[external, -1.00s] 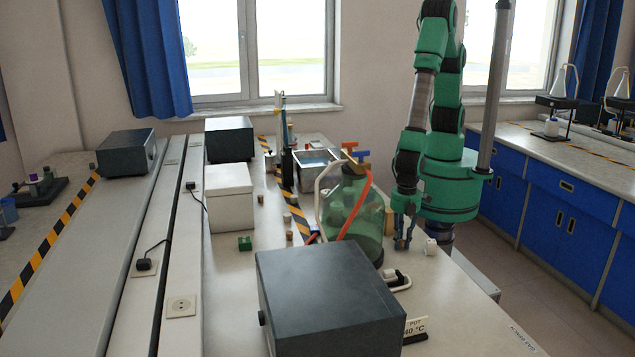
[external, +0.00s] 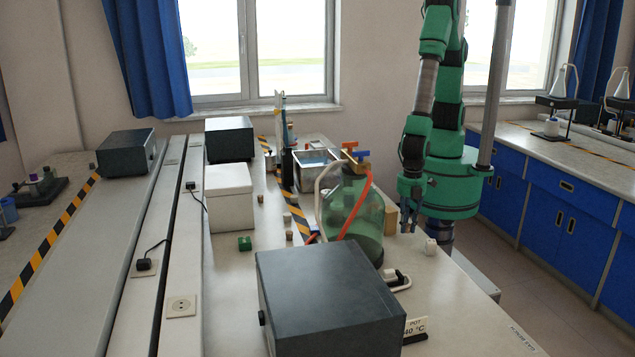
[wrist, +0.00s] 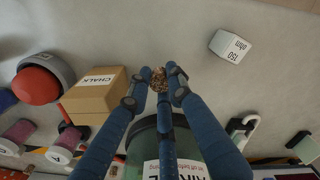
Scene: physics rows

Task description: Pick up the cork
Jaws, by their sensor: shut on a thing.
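My gripper (wrist: 160,84) is shut on a small, speckled brown cork (wrist: 158,79), held between the blue fingertips in the wrist view. In the external view, my gripper (external: 408,222) is over the right part of the bench, just right of the big green glass bottle (external: 354,212). The cork is too small or hidden to make out there.
The bottle's rim (wrist: 140,130) is close to my fingers in the wrist view. A chalk box (wrist: 94,93), a red dome button (wrist: 38,82) and a white "150 ohm" block (wrist: 230,46) lie around. A dark box (external: 328,295) stands in front.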

